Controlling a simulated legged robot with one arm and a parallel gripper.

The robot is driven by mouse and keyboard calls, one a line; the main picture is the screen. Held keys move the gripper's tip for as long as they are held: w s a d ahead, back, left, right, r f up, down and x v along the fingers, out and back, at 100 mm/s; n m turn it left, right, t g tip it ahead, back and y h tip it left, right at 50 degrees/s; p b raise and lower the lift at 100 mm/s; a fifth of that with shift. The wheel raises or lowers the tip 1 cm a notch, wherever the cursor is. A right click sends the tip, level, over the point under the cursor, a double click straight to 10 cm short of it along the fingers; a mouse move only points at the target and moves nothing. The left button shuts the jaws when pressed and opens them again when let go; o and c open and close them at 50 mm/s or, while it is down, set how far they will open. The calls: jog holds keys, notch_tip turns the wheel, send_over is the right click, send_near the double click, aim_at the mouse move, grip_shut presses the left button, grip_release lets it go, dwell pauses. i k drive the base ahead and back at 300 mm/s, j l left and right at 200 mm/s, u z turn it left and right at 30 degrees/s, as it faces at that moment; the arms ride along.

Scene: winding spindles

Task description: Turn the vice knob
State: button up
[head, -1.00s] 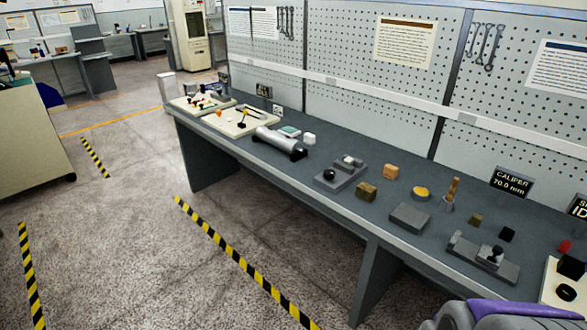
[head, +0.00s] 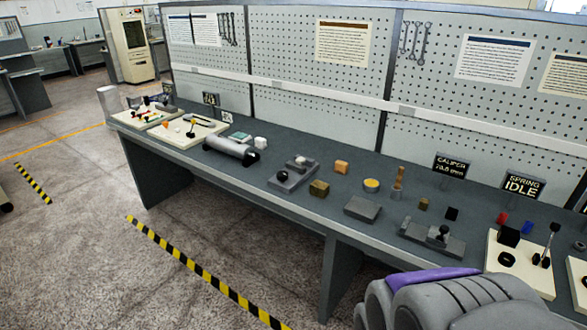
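A small grey fixture (head: 300,168) with a round black knob (head: 283,176) at its front left stands on the workbench in the middle of the head view. It looks like a vice with a light piece between its jaws, but it carries no label. A second grey fixture (head: 420,238) with an upright black knob (head: 443,233) stands further right, near the sign reading "CALIPER". I cannot tell for sure which one is the vice. Both knobs stand clear and nothing touches them. The fingers of my gripper are not in view.
The long grey workbench (head: 290,208) runs along a pegboard wall. A grey cylinder (head: 231,149), a yellowish block (head: 319,188), a flat grey block (head: 362,208) and a "SPRING IDLE" sign (head: 523,185) are on it. The floor (head: 90,255) before the bench is free. My own grey and purple parts fill the bottom right.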

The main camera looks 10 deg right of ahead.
aim_at(282, 175)
jog(key=i+l+u, duration=0.15)
jog(key=i, duration=0.3)
jog(key=i+l+u, duration=0.1)
jog(key=i, duration=0.4)
jog(key=i+l+u, duration=0.15)
jog(key=i, duration=0.3)
jog(key=i+l+u, duration=0.15)
jog(key=i+l, duration=0.25)
